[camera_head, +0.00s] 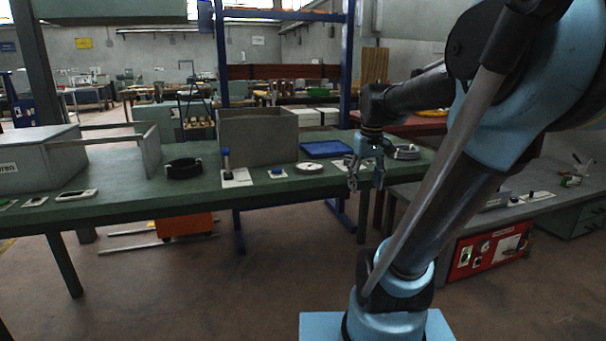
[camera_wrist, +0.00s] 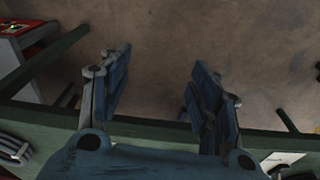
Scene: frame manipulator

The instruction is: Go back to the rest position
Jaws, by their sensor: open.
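My gripper (camera_head: 366,180) hangs from my blue and black arm at the front edge of the green table, right of its middle, in the head view. In the wrist view my gripper (camera_wrist: 155,95) shows two blue-padded fingers spread wide apart. Nothing is between them; bare floor shows beyond. The green table (camera_head: 120,205) runs across the head view, and its edge crosses the wrist view beneath the fingers.
On the table are a grey box (camera_head: 257,138), a blue tray (camera_head: 327,149), a black ring-shaped object (camera_head: 184,168) and a white round object (camera_head: 309,167). A red panel (camera_head: 490,250) sits under the right bench. The floor in front is clear.

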